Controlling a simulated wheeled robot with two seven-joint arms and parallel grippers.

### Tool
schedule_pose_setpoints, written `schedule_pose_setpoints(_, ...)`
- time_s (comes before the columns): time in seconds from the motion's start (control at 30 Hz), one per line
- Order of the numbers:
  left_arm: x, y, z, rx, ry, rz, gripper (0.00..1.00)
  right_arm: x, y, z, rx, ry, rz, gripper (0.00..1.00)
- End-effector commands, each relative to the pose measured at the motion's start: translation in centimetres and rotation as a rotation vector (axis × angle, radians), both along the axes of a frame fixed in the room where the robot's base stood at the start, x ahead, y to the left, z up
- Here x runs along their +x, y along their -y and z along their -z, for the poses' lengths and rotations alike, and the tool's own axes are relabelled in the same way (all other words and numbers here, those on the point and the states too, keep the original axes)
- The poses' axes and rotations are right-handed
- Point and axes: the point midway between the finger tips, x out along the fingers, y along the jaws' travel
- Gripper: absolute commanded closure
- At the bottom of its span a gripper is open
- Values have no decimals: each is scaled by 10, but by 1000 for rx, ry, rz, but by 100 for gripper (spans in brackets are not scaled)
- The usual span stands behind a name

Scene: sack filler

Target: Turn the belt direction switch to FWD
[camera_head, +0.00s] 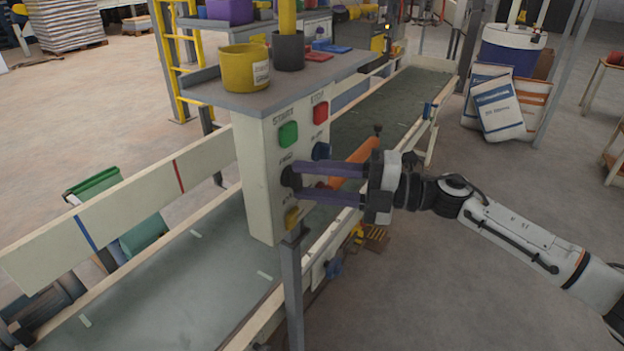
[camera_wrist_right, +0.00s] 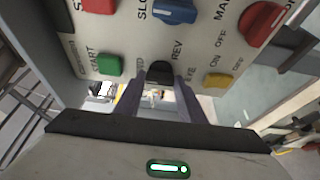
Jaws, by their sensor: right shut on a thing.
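The control box (camera_head: 262,205) stands on a post beside the conveyor belt. Its belt direction switch is a black knob (camera_wrist_right: 160,73) on the panel face, with REV readable beside it in the right wrist view; the FWD label is mostly covered. My right gripper (camera_head: 296,186) reaches the panel from the right, its two long purple fingers closed on the black knob's sides. In the right wrist view the fingers (camera_wrist_right: 160,85) flank the knob. The knob's exact pointing direction is hard to tell. My left gripper is not in view.
Near the knob are a green START button (camera_head: 288,134), a red button (camera_head: 320,112), a blue knob (camera_head: 321,150) and a yellow switch (camera_head: 291,218). A yellow cup (camera_head: 243,70) stands on the box's top shelf. Sacks (camera_head: 500,108) stand at the back right.

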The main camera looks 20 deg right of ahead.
Motion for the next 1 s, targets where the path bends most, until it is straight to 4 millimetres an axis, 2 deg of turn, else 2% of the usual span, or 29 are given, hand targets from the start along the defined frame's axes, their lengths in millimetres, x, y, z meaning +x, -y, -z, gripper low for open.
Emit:
schedule_pose_setpoints(0.27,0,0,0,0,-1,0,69,0,0,1,-6,4,-1,86)
schedule_pose_setpoints(0.3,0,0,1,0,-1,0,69,0,0,1,-6,4,-1,62)
schedule_pose_setpoints(0.4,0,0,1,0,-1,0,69,0,0,1,-4,3,-1,46)
schedule_pose_setpoints(0.77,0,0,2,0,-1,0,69,-2,4,1,-4,1,1,45)
schedule_pose_setpoints(0.87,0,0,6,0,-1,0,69,-7,14,4,-4,-1,2,45)
schedule_pose_setpoints(1.0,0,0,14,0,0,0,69,-21,38,5,-7,-2,3,45)
